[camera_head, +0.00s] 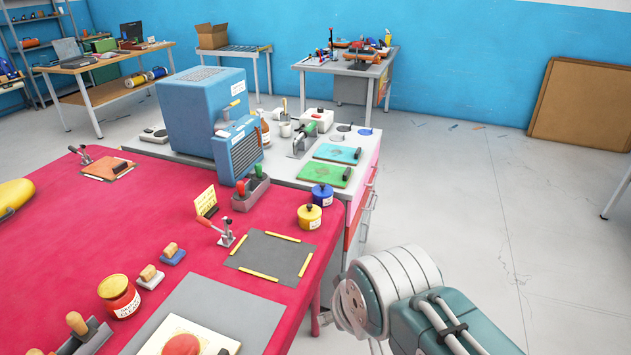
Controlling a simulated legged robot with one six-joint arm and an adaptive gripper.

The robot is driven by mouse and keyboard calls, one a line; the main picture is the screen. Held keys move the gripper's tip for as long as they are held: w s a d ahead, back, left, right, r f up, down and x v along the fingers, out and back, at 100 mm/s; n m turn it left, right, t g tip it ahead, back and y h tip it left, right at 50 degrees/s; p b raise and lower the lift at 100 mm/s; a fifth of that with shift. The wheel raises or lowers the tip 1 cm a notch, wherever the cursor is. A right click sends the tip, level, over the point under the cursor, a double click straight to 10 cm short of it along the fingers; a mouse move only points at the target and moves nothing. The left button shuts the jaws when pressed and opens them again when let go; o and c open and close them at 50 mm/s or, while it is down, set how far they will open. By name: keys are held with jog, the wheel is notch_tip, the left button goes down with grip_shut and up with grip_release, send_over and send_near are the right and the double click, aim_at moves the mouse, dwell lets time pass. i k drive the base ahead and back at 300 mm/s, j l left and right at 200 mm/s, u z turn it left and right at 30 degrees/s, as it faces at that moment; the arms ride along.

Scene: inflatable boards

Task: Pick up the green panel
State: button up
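The green panel (322,173) lies flat on the white table (290,163) in the middle of the view, near that table's right edge. It is a thin board with a darker mark on it and a small dark piece at its right end. A similar blue panel (337,153) lies just behind it. Part of my arm shows at the lower right, nearer the camera than the green panel and apart from it. The fingers of my gripper do not show.
A blue machine (203,110) stands left of the panel. Yellow (309,216) and blue (322,195) round jars stand in front of it. The red table (130,215) fills the lower left. Open floor (480,190) lies to the right.

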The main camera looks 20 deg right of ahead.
aim_at(317, 172)
jog(key=i+l, duration=0.2)
jog(key=l, duration=0.2)
jog(key=i+l+u, duration=0.15)
jog(key=i+l, duration=0.3)
jog(key=l, duration=0.3)
jog(key=i+l+u, duration=0.1)
jog(key=l, duration=0.3)
jog(key=i+l, duration=0.3)
jog(key=i+l+u, duration=0.15)
jog(key=l, duration=0.4)
jog(key=i+l, duration=0.2)
jog(key=l, duration=0.2)
jog(key=i+l+u, duration=0.1)
jog(key=l, duration=0.35)
jog(key=i, duration=0.05)
